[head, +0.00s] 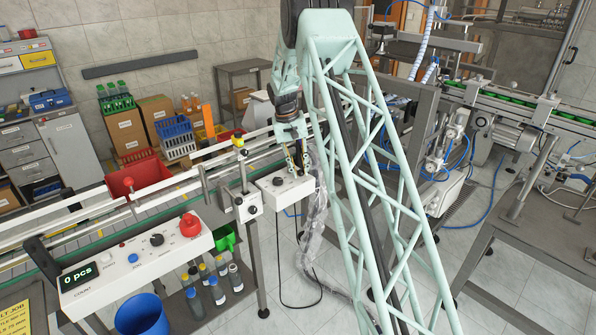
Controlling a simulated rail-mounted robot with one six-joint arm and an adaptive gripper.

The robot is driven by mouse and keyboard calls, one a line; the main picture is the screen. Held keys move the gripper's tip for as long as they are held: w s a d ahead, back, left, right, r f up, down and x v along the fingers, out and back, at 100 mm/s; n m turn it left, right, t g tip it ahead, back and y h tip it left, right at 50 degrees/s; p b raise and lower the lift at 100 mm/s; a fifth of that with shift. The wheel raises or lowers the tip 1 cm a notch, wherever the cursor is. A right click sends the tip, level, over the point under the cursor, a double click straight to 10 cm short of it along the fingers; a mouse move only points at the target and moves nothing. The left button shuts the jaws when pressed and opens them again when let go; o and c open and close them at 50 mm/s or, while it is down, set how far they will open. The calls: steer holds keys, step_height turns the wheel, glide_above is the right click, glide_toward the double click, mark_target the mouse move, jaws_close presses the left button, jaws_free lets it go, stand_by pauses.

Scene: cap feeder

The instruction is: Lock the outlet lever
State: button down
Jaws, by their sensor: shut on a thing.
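My gripper (298,163) is at the centre of the head view, at the lower end of my pale green lattice arm. It points down over a white control box (285,190) with a black knob (277,181) beside the conveyor's end. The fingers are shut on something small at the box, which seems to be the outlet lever. The lever itself is too small and too covered by the fingers to make out, so its angle cannot be told.
A conveyor with rails (150,209) runs along the left. A post with a yellow top (238,143) stands left of my gripper. A counter panel (135,262) with a red button is in front. A red bin (138,175) stands by the conveyor. Cables hang below the box.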

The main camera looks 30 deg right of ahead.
steer(key=shift+w+r, duration=0.1)
steer(key=c, duration=2.4)
jaws_free()
steer(key=r, duration=0.4)
steer(key=a+r, duration=0.1)
steer(key=r, duration=0.2)
steer(key=w+a+r, duration=0.1)
steer(key=r, duration=0.3)
steer(key=shift+r, duration=0.3)
steer(key=shift+a+r, duration=0.1)
